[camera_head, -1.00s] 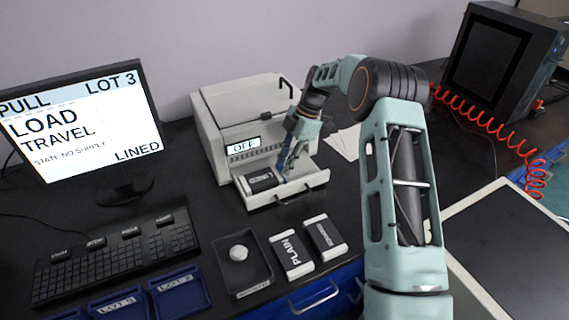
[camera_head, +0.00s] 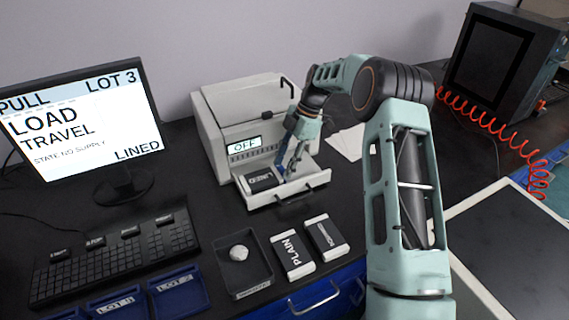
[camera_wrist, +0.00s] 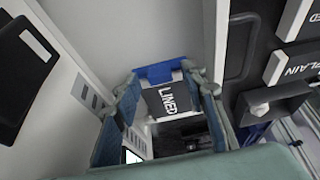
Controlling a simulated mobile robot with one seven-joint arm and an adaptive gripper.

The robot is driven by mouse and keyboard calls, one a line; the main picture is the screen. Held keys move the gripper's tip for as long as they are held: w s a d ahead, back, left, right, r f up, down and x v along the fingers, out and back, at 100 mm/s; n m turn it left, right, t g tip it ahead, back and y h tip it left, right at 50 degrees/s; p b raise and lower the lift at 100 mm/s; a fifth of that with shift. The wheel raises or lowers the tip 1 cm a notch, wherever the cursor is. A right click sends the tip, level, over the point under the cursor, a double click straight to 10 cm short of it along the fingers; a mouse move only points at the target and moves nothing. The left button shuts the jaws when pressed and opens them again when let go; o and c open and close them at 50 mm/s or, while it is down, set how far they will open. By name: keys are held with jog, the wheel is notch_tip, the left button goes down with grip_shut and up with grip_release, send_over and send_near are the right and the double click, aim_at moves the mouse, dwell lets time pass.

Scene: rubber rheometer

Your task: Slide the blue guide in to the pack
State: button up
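In the head view the black pack with white ends (camera_head: 262,179) lies in the left part of the pulled-out white drawer (camera_head: 312,184). My gripper (camera_head: 287,172) points down into the drawer, just right of the pack. In the wrist view its fingers are spread wide, with the guide showing between and beyond the tips (camera_wrist: 163,76). The gripper partly hides the guide in the head view.
The white rheometer (camera_head: 215,135) stands behind the drawer, its display reading OFF. In front lie a black tray (camera_head: 232,275) with a pale lump, a PLAIN pack (camera_head: 291,256) and another pack (camera_head: 325,237). The monitor (camera_head: 80,120) reads LINED.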

jog(key=v, duration=1.2)
jog(key=shift+w+d, duration=0.1)
